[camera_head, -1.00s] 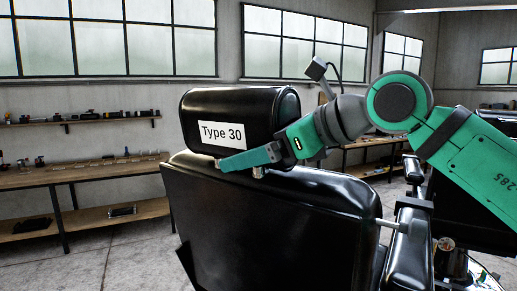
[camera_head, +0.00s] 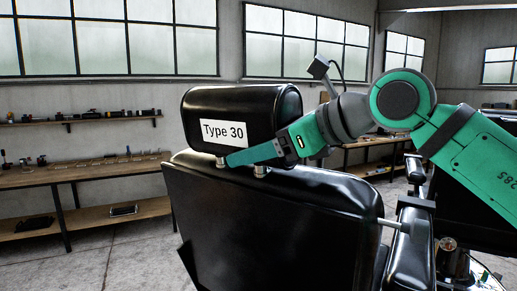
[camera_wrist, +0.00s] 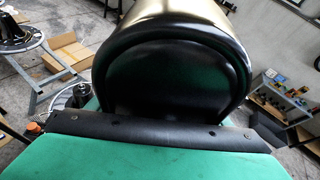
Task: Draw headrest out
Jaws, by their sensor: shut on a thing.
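The headrest (camera_head: 243,116) is a black padded roll with a white "Type 30" label, above the black chair back (camera_head: 270,210). Short metal posts (camera_head: 260,170) show between its underside and the top of the back. My gripper (camera_head: 240,156) reaches in from the right along the headrest's lower edge, just above the chair back, and is shut on the headrest. The far finger and the exact contact are hidden. In the wrist view, the headrest's rounded black end (camera_wrist: 172,75) rises directly beyond the dark bar of my gripper (camera_wrist: 160,130).
A chair armrest (camera_head: 412,240) and a metal rod are at the lower right, below my arm. A wooden workbench (camera_head: 85,175) and a wall shelf stand at the left, clear of the chair. The space above the headrest is open.

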